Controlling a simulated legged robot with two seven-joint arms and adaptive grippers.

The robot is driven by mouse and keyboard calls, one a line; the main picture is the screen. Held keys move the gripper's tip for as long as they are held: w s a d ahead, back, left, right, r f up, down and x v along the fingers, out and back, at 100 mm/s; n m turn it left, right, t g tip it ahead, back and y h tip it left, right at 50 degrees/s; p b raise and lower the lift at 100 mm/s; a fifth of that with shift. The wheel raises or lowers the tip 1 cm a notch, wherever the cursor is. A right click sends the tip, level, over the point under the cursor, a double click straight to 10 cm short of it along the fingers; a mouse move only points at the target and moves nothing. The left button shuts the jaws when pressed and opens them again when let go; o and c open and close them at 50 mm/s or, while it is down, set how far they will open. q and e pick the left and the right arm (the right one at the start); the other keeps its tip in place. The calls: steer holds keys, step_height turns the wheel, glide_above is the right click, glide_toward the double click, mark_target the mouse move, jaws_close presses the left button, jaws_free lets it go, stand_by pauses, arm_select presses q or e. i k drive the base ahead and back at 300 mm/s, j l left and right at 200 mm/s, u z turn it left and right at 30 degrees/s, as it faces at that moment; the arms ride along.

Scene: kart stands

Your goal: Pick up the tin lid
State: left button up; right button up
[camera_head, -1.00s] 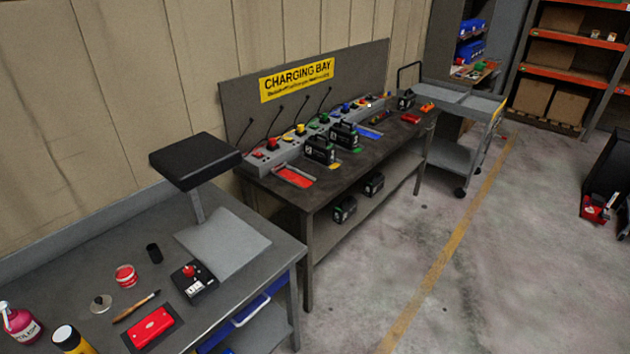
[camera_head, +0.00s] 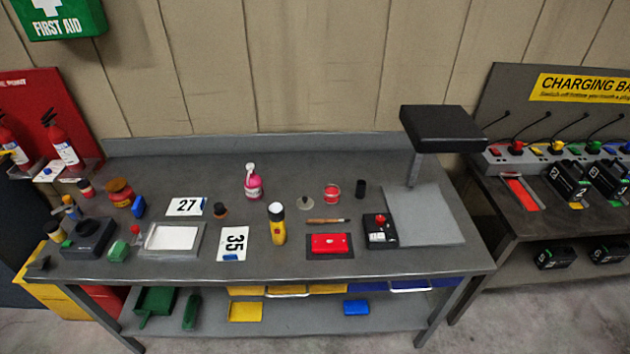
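A small round grey lid with a knob on top (camera_head: 305,203), which looks like the tin lid, lies flat on the grey workbench (camera_head: 370,160). Just right of it stands a small red round tin (camera_head: 332,193); the two are apart. A brush with a wooden handle (camera_head: 327,221) lies just in front of the lid. A yellow bottle with a white cap (camera_head: 277,224) stands to its front left. Neither of my grippers is in view.
A pink spray bottle (camera_head: 253,183) stands behind left of the lid. A red case (camera_head: 330,244) lies near the front edge, beside a black box with a red knob (camera_head: 380,230). A black raised plate on a post (camera_head: 442,128) overhangs the right end.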

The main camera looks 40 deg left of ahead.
mark_target(304, 203)
steer(key=u, duration=1.1)
